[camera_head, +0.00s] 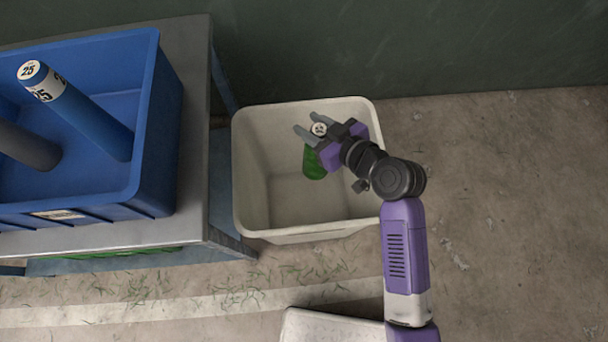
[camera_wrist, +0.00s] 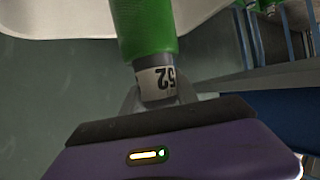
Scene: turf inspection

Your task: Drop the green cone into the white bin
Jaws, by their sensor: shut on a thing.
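The green cone (camera_head: 314,163) looks more like a round tube, with a grey neck and a white numbered band. My gripper (camera_head: 307,123) is shut on its upper end, and the green part hangs down over the inside of the white bin (camera_head: 250,190). In the wrist view the green body (camera_wrist: 145,28) and its banded neck (camera_wrist: 156,82) show between the fingers. The white bin stands on the floor, open at the top, and its visible inside is otherwise empty. Whether the cone's lower end touches the bin cannot be told.
A blue crate (camera_head: 150,150) on a grey table (camera_head: 195,85) stands left of the bin, holding a blue tube (camera_head: 95,125) and a dark grey tube (camera_head: 25,145). A green wall (camera_head: 480,45) is behind. The floor to the right (camera_head: 520,200) is clear.

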